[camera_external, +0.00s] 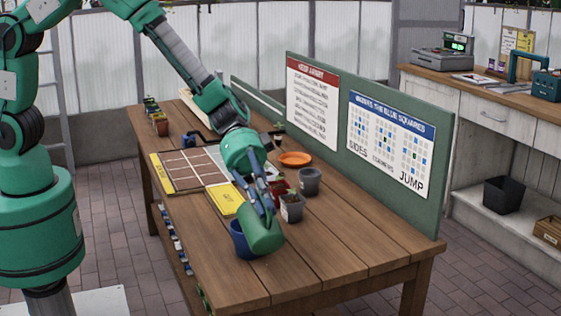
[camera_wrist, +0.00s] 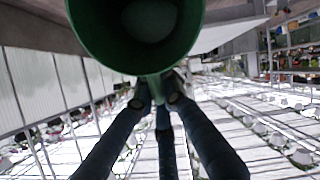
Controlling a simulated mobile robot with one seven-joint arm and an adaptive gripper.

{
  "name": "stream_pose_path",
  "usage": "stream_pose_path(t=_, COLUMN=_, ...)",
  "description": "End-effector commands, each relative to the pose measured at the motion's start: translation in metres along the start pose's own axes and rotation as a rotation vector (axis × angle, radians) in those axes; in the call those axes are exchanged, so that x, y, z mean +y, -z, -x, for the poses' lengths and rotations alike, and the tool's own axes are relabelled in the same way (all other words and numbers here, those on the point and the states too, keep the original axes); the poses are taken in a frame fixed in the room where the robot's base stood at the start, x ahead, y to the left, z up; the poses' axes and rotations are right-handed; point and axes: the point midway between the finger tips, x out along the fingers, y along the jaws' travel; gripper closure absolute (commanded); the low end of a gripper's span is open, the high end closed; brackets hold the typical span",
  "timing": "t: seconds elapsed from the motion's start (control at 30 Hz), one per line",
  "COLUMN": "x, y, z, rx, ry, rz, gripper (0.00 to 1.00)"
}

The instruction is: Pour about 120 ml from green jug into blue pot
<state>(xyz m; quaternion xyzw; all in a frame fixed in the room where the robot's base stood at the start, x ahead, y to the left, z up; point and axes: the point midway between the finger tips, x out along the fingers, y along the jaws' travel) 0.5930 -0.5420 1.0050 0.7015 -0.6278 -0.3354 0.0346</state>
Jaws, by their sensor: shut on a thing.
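The green jug (camera_external: 262,231) is tilted above the blue pot (camera_external: 240,244) near the front of the wooden table. My gripper (camera_external: 264,197) is shut on the jug. In the wrist view my gripper's fingers (camera_wrist: 160,98) close on the jug's near side, and the jug (camera_wrist: 85,30) fills the top with its round opening in view. The inside of the jug is dark with a paler round patch; I cannot tell the liquid level. The blue pot is partly hidden behind the jug, and its inside is not visible. No stream of liquid can be made out.
Grey pots with seedlings (camera_external: 292,208) and an empty-looking grey pot (camera_external: 309,181) stand just right of my gripper. An orange saucer (camera_external: 295,159) lies behind. A game board (camera_external: 190,168) lies to the left. A green partition (camera_external: 440,150) lines the table's far side. The table's front right is clear.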

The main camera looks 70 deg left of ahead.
Motion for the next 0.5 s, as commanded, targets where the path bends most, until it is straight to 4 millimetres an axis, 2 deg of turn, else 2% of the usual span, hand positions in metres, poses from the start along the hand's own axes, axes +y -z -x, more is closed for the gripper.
stream_pose_path(t=0.37, x=0.0005, y=0.0017, z=0.0042, rx=0.026, ry=-0.014, rz=0.000, gripper=1.00)
stream_pose_path(t=0.5, x=0.0013, y=0.0016, z=-0.0032, rx=-0.014, ry=0.008, rz=-0.004, gripper=1.00)
